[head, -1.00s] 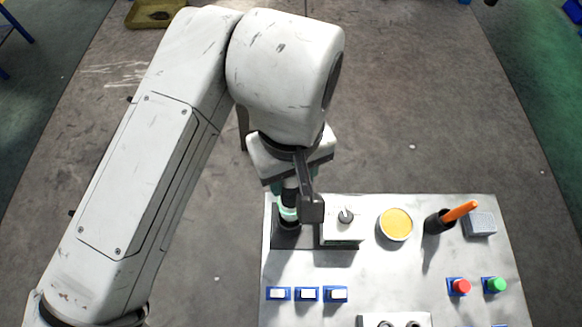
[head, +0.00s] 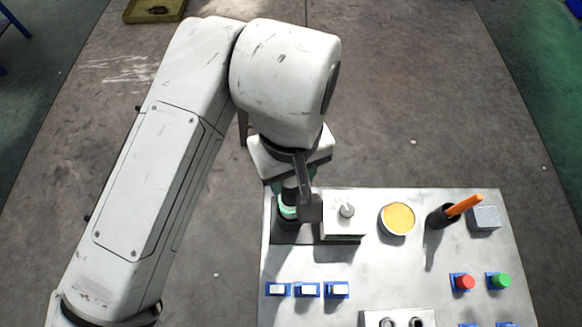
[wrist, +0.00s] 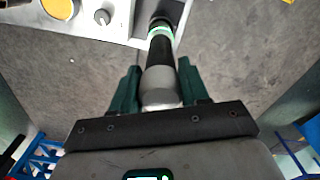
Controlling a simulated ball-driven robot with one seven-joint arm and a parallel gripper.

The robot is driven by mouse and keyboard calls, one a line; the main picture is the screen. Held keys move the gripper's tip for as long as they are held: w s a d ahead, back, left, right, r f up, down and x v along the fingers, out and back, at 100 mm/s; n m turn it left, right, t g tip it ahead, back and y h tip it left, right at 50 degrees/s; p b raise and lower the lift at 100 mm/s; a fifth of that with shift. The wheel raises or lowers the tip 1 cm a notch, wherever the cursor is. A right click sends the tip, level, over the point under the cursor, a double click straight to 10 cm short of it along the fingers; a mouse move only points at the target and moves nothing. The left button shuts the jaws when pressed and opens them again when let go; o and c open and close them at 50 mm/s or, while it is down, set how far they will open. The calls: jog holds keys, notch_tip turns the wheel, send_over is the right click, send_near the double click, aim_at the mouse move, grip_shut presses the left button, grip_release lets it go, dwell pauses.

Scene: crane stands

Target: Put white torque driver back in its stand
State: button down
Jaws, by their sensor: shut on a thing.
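The torque driver (wrist: 160,79) has a pale grey-white end, a black body and a green ring towards its far end. My gripper (wrist: 158,88) is shut on the pale end, with a dark green finger on each side. The driver's far end meets a dark round holder (wrist: 161,22) at the panel's edge. I cannot tell how deep it sits. In the head view the driver's green ring (head: 288,212) shows below my wrist, over a dark stand base (head: 290,236) at the panel's far left corner. The arm hides most of my gripper there.
The grey panel (head: 390,265) carries a white box with a knob (head: 346,211), a yellow-topped round dish (head: 397,219), a black cup with an orange-handled tool (head: 462,206), a grey block (head: 485,218), red and green buttons, and blue-based switches (head: 307,290). Open floor lies beyond the panel.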

jog(key=shift+f+b, duration=0.95)
jog(key=shift+f, duration=0.7)
jog(key=shift+c, duration=2.4)
grip_release()
jog(key=shift+r+p, duration=2.35)
jog(key=shift+r, duration=0.2)
notch_tip(320, 180, up, 11)
jog(key=shift+f+b, duration=0.15)
jog(key=shift+b, duration=0.25)
